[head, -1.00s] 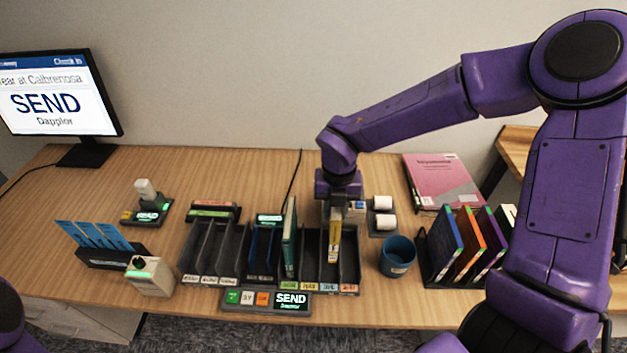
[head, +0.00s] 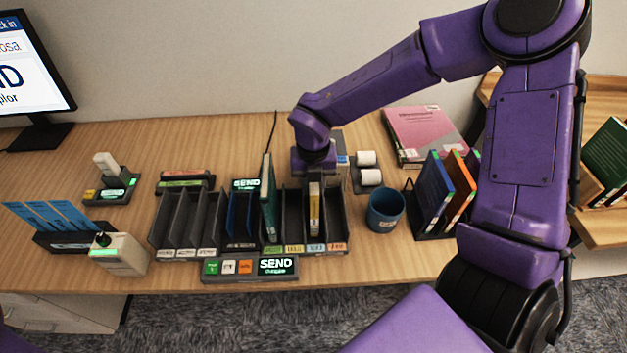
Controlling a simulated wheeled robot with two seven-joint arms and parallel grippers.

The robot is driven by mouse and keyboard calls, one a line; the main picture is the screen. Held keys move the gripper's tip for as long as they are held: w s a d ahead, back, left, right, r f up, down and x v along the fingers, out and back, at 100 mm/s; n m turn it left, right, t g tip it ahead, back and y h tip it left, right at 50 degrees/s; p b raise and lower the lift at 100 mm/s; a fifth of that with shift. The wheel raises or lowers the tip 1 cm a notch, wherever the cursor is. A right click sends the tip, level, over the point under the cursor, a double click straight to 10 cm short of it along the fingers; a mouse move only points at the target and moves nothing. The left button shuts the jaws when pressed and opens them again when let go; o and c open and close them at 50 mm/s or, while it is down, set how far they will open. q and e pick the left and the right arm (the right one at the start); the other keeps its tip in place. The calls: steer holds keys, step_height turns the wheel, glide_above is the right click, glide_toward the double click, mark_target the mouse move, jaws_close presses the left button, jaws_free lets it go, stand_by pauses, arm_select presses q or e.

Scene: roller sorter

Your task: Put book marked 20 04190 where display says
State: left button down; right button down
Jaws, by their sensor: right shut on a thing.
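My right gripper (head: 314,178) is shut on a narrow yellow book (head: 314,212) that stands upright. The book is at the right part of the dark sorter (head: 348,236), in line with the slot above the third coloured label from the left. I cannot tell whether it touches the slot floor, and its number is too small to read. The small display (head: 278,266) in front of the sorter reads SEND with a smaller, blurred word below. The monitor (head: 28,70) at the left is partly cut off. My left gripper is out of view.
A teal book (head: 268,205) stands in the sorter left of the yellow one, with blue books (head: 240,215) beside it. A blue cup (head: 385,210) and a rack with several books (head: 436,192) stand at the right. A pink book (head: 422,133) lies behind.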

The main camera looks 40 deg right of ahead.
steer(key=shift+s, duration=0.4)
steer(key=shift+w+f, duration=0.15)
steer(key=shift+w, duration=0.15)
steer(key=shift+s+f, duration=0.15)
steer(key=shift+s, duration=0.05)
steer(key=shift+w+f+b, duration=0.1)
steer(key=shift+f+b, duration=0.2)
steer(key=shift+b, duration=0.05)
steer(key=c, duration=0.8)
jaws_free()
step_height(320, 180, up, 11)
steer(key=shift+f+b, duration=0.2)
steer(key=shift+b, duration=0.25)
